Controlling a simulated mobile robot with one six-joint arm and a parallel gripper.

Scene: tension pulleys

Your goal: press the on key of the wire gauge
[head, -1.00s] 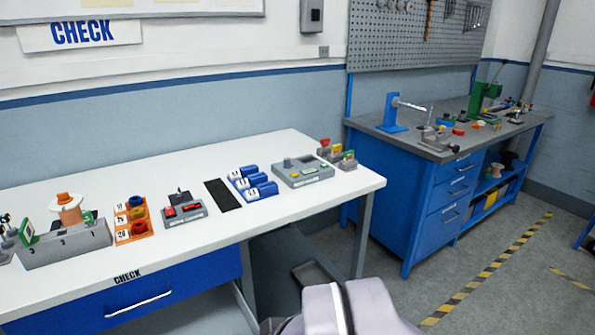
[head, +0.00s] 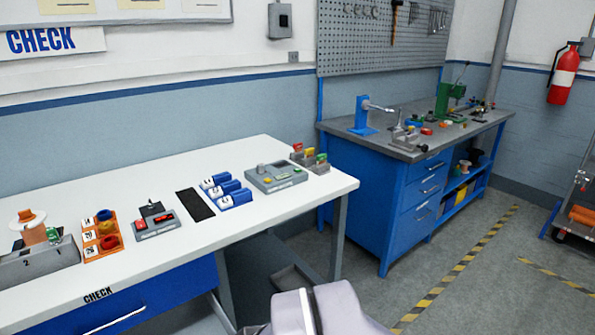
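On the white check table (head: 110,205), a grey box (head: 275,177) with a knob, a small display and coloured keys sits near the right end. A smaller grey device (head: 153,222) with red parts on its front and a dark block on top sits further left. I cannot tell which of the two is the wire gauge, and the key markings are too small to read. My gripper is not in view; only a rounded grey part of my own body shows at the bottom.
Blue numbered blocks (head: 229,195) and a black mat (head: 196,204) lie between the devices. An orange spool rack (head: 102,237) stands left, coloured-top blocks (head: 310,159) right. A blue workbench (head: 385,205) stands beyond.

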